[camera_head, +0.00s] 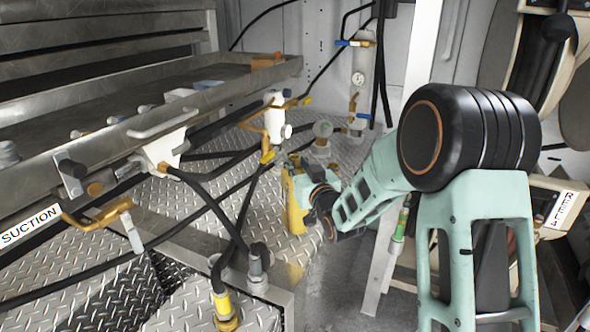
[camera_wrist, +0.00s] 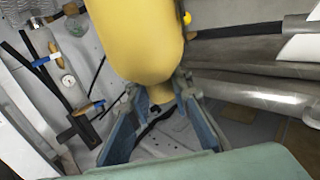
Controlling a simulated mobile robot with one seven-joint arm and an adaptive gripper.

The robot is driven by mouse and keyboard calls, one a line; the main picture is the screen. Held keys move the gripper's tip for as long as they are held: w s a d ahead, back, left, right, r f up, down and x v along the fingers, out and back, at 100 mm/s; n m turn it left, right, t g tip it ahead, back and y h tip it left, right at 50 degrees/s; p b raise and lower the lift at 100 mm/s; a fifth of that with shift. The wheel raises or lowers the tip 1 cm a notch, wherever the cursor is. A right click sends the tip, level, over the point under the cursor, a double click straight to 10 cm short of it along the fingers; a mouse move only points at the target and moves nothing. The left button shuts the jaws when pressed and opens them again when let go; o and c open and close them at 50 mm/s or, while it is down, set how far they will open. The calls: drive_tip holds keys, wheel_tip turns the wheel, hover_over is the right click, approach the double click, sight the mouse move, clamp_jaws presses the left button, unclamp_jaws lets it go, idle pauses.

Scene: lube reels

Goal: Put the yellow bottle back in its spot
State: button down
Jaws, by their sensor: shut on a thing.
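The yellow bottle (camera_head: 294,205) is near the middle of the head view, roughly upright over the diamond-plate deck. I cannot tell whether its lower end touches the deck. My gripper (camera_head: 308,190) comes from the right and is shut on the bottle, with its fingers partly hidden. In the wrist view the bottle (camera_wrist: 138,35) fills the upper middle. The blue-grey fingers of my gripper (camera_wrist: 157,90) lie on either side of its narrow end. The bottle's spot cannot be made out for certain.
A metal shelf (camera_head: 235,84) with valves and brass handles runs along the left. Black hoses (camera_head: 200,190) cross above the diamond-plate deck (camera_head: 105,240). A white upright post (camera_head: 384,255) stands close right of the gripper. Hose reels (camera_head: 545,45) are at the far right.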

drive_tip(key=shift+f, duration=0.65)
drive_tip(key=shift+f+b, duration=0.15)
drive_tip(key=shift+b, duration=0.2)
drive_tip(key=c, duration=1.8)
unclamp_jaws()
drive_tip(key=shift+f, duration=0.1)
drive_tip(key=shift+o, duration=0.2)
drive_tip(key=shift+r+p, duration=0.2)
drive_tip(key=shift+p, duration=0.15)
drive_tip(key=shift+s+d+f, duration=0.15)
drive_tip(key=shift+s+d, duration=0.05)
drive_tip(key=shift+s, duration=0.15)
drive_tip(key=b+v, duration=0.1)
drive_tip(key=v, duration=1)
drive_tip(key=shift+s+b, duration=0.15)
drive_tip(key=shift+b, duration=0.2)
